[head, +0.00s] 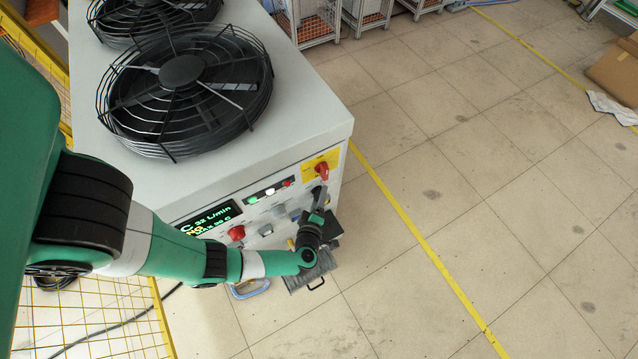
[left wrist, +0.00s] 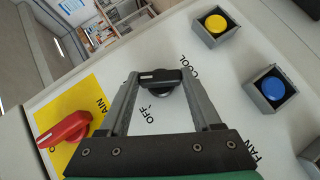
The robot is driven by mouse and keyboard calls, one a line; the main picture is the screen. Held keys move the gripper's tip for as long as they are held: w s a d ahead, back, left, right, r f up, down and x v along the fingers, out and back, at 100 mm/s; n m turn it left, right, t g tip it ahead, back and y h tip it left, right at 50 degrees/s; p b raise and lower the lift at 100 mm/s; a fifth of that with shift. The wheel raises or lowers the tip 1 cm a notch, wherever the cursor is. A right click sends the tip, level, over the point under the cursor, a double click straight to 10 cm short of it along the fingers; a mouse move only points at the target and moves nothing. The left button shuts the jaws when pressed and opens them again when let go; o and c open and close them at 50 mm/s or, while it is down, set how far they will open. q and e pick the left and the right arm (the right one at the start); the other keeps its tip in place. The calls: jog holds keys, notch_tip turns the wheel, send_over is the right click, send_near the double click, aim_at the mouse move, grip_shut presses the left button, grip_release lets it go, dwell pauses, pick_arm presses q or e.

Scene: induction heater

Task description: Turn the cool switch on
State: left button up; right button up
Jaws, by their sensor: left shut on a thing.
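The cool switch (left wrist: 165,79) is a black rotary knob with a white mark, on the white front panel near the printed words COOL and OFF. In the left wrist view its handle lies nearly level, with the white mark towards the left. My left gripper (left wrist: 160,80) has its two fingers on either side of the knob and is shut on it. In the head view my left gripper (head: 318,197) is at the right part of the panel; it hides the knob there. My right gripper is not in view.
A red main switch (left wrist: 63,130) on a yellow plate sits left of the knob. A yellow button (left wrist: 215,24) and a blue button (left wrist: 273,88) sit to the right. The cabinet (head: 240,150) carries large fans (head: 185,85).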

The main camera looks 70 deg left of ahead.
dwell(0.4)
pick_arm(q)
jog(key=o, duration=1.4)
jog(key=p+v, duration=0.2)
jog(key=v, duration=0.9)
jog(key=shift+d+r+p, duration=0.1)
jog(key=shift+d+p, duration=0.15)
jog(key=shift+p, duration=0.05)
jog(key=shift+a, duration=0.1)
